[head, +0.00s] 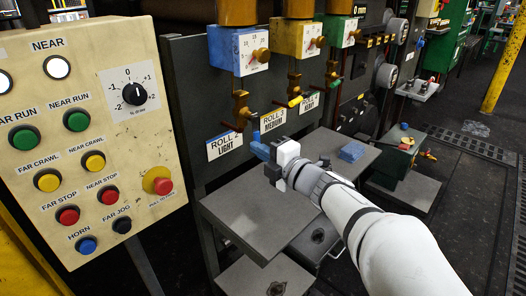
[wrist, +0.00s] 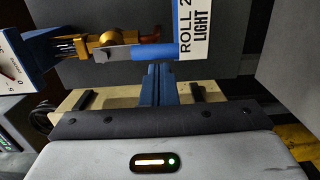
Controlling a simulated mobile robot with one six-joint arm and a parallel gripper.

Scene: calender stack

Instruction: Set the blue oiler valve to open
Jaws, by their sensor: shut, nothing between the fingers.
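The blue oiler (head: 224,50) hangs on the dark panel above the "ROLL 2 LIGHT" label; its box also shows at the left of the wrist view (wrist: 27,52). Below it is a brass valve (head: 240,108), with a blue-sleeved lever (wrist: 155,52). In the wrist view the lever runs sideways, roughly in line with the brass fitting and away from the oiler box. My gripper (head: 256,143) is shut and empty, its blue fingers (wrist: 158,76) just beside the lever sleeve. I cannot tell whether they touch it. In the head view the lever is partly hidden.
A yellow oiler (head: 288,40) and a green oiler (head: 335,30) with similar valves stand to the right. A grey table (head: 240,210) lies below my gripper, with a blue block (head: 352,151) on it. A button panel (head: 95,130) fills the left.

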